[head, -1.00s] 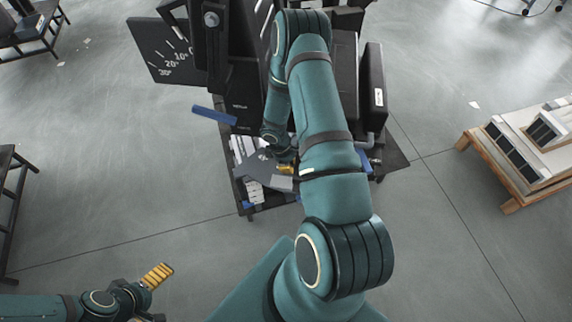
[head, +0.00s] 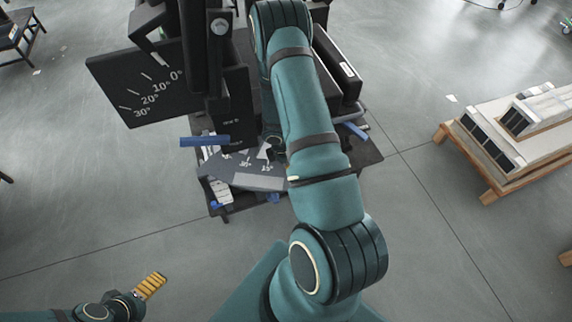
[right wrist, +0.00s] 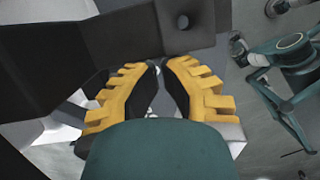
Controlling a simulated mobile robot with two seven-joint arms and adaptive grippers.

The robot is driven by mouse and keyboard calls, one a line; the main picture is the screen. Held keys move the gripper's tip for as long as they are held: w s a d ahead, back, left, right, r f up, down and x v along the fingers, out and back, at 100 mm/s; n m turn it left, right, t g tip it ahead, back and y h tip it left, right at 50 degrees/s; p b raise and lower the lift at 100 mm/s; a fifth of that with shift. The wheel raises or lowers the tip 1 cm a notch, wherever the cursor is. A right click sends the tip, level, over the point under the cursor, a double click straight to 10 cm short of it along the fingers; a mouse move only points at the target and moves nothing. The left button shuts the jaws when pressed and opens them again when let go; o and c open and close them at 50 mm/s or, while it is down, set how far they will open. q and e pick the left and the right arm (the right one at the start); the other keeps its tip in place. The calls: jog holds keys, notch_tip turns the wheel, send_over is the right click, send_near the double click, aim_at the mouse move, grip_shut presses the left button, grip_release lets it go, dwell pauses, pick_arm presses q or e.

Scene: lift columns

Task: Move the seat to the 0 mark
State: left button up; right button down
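The seat unit is a dark, bulky machine at the top centre of the head view, largely covered by my right arm. A black angle plate (head: 145,85) on its left carries white marks 0°, 10°, 20° and 30°. A lower grey plate (head: 235,168) also carries a scale, with a pale pointer (head: 264,151) near it. My right gripper is hidden in the head view. In the right wrist view its yellow fingers (right wrist: 160,72) have tips close together beside a dark bar (right wrist: 130,35); a grip is unclear. My left gripper (head: 150,286) is low left, away from the machine, one yellow finger showing.
A blue handle (head: 205,141) sticks out left of the machine. A dark base (head: 365,160) lies beneath it. A wooden-framed rack (head: 490,165) with panels stands at the right. Open grey floor (head: 120,195) surrounds the machine.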

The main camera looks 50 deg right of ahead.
jog(key=shift+s+d, duration=0.45)
jog(key=shift+d, duration=0.05)
jog(key=shift+s+d, duration=0.1)
jog(key=shift+d, duration=0.05)
jog(key=shift+r, duration=0.1)
jog(key=shift+r, duration=0.2)
jog(key=v, duration=1.1)
jog(key=shift+w+a+r, duration=0.2)
jog(key=shift+w+a, duration=0.05)
jog(key=shift+a, duration=0.15)
dwell(0.4)
